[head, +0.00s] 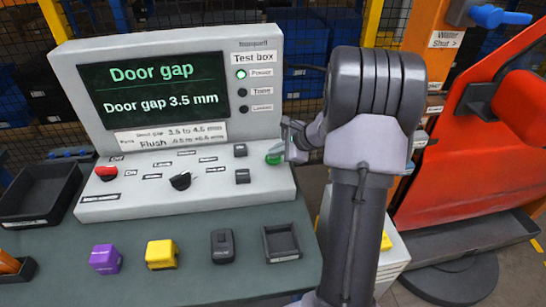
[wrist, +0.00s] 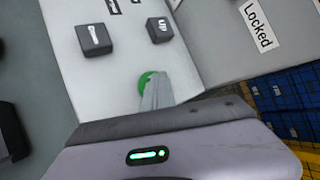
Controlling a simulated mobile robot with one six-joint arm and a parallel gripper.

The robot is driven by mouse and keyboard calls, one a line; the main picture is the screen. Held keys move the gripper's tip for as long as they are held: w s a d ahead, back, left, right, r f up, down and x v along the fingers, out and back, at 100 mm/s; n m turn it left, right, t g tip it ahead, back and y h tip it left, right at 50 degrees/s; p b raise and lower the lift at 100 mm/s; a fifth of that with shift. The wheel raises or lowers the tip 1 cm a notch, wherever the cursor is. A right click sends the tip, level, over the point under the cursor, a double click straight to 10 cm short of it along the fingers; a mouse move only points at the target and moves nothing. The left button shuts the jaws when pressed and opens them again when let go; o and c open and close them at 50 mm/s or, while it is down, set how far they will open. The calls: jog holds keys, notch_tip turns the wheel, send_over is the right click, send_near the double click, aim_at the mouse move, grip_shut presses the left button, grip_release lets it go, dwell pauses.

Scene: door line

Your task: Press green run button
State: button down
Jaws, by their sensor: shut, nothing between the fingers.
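The green button (head: 274,159) is a round cap on the right end of the test box's sloped control panel (head: 215,175). In the wrist view the green button (wrist: 146,80) shows partly behind my fingers. My gripper (head: 285,150) is shut and empty, with its fingertips at the button in the head view. In the wrist view my gripper (wrist: 157,85) covers the button's lower right part. I cannot tell whether the tips touch the cap. The test box screen (head: 153,88) reads "Door gap 3.5 mm", and the lamp beside "Power" (head: 241,74) is lit green.
A red button (head: 105,173), a black knob (head: 180,181) and small dark keys (head: 242,176) share the panel. A purple block (head: 105,259), a yellow block (head: 162,254) and small trays stand on the bench in front. A red door (head: 470,150) stands at the right.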

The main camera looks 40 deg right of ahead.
jog(key=shift+r, duration=0.15)
jog(key=shift+r+p, duration=0.65)
jog(key=shift+r, duration=0.1)
jog(key=shift+r+p, duration=1.85)
jog(key=shift+r, duration=0.65)
notch_tip(320, 180, up, 9)
jog(key=p, duration=0.7)
send_over(276, 159)
jog(key=shift+w+f+b, duration=0.1)
jog(key=shift+f+b, duration=0.2)
jog(key=shift+f, duration=0.05)
